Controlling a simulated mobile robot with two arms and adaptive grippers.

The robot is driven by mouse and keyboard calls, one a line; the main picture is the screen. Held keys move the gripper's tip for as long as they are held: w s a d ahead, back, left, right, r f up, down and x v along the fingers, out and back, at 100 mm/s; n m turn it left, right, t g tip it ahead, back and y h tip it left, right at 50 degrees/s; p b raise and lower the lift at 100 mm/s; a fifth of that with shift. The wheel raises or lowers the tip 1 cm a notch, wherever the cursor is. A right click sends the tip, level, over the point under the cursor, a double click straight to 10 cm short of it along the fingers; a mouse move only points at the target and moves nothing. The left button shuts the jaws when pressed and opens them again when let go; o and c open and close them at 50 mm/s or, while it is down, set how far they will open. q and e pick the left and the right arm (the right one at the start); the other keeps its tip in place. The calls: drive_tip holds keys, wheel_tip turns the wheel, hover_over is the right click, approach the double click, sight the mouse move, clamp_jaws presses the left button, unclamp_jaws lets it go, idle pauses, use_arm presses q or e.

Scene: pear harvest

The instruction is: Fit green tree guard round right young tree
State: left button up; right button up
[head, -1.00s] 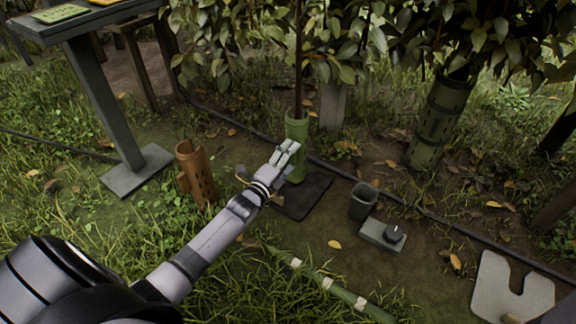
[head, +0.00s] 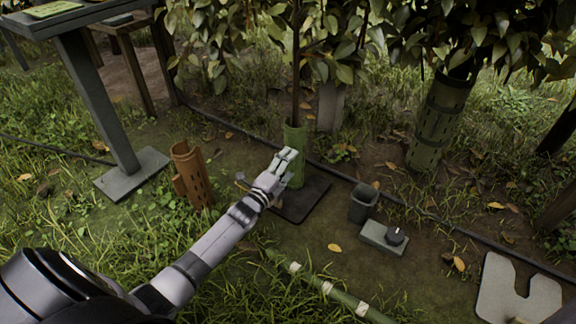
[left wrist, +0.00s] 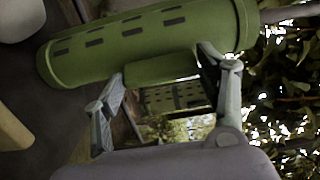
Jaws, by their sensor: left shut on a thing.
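The green tree guard (head: 297,151) is a slotted tube standing nearly upright round the thin trunk (head: 296,80) of the middle young tree, above a dark mat (head: 310,199). My left gripper (head: 285,160) is at its near left side. In the left wrist view the guard (left wrist: 150,40) lies across the picture, with the trunk (left wrist: 290,13) coming out of its right end. The left fingers (left wrist: 168,92) are shut on a green grip piece on the guard's side. Whether the guard's lower rim touches the mat is hard to tell. My right gripper is out of view.
A brown slotted guard (head: 191,176) stands at left, near a grey table's foot (head: 131,174). At right are a dark pot (head: 363,203), a grey box with a knob (head: 384,237) and another guarded tree (head: 438,120). A dark hose and a green pole (head: 325,286) cross the ground.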

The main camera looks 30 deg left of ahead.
use_arm(q)
drive_tip(key=o, duration=1.3)
drive_tip(key=s+r+p, duration=0.2)
drive_tip(key=s+p, duration=0.4)
drive_tip(key=s, duration=0.1)
drive_tip(key=shift+a, duration=0.3)
